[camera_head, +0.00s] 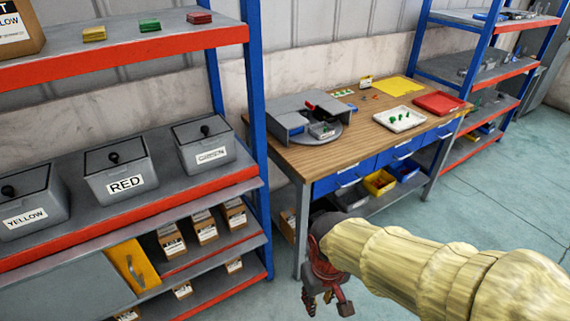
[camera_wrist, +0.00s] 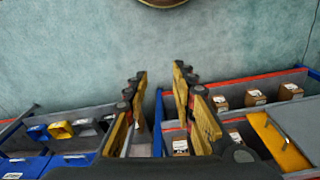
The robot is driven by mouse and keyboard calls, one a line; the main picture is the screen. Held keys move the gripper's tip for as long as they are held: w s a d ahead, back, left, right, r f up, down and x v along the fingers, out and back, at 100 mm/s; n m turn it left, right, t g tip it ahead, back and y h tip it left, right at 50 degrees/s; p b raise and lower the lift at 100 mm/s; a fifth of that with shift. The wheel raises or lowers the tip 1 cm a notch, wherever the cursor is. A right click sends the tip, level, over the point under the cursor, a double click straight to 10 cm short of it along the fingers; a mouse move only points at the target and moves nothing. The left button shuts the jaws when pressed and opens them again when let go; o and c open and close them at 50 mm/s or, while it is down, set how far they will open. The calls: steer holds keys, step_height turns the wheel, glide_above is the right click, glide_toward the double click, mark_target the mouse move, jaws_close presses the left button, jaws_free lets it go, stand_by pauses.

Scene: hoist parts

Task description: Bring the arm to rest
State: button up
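My arm (camera_head: 430,262), in a pale yellow cover, reaches in from the lower right in the head view. My gripper (camera_head: 325,300) points down in front of the workbench, over the floor and apart from the shelves. In the wrist view my gripper (camera_wrist: 160,82) shows two yellow and black fingers with a clear gap between them. It is open and nothing is between the fingers.
The wooden workbench (camera_head: 330,165) bears a grey fixture (camera_head: 310,125), a white tray (camera_head: 399,119) and a red tray (camera_head: 440,102). The left shelf (camera_head: 150,220) holds lidded bins and boxes. Open floor (camera_head: 500,190) lies to the right.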

steer(key=s+d+r+m+t, duration=0.2)
steer(key=d+r, duration=0.3)
steer(key=r, duration=0.3)
steer(key=s+d+r+m+t+p, duration=0.1)
steer(key=s+d+r+m+t, duration=0.1)
steer(key=d+r, duration=0.4)
steer(key=shift+s+r+t, duration=0.15)
steer(key=shift+r+t, duration=0.35)
steer(key=shift+r, duration=0.35)
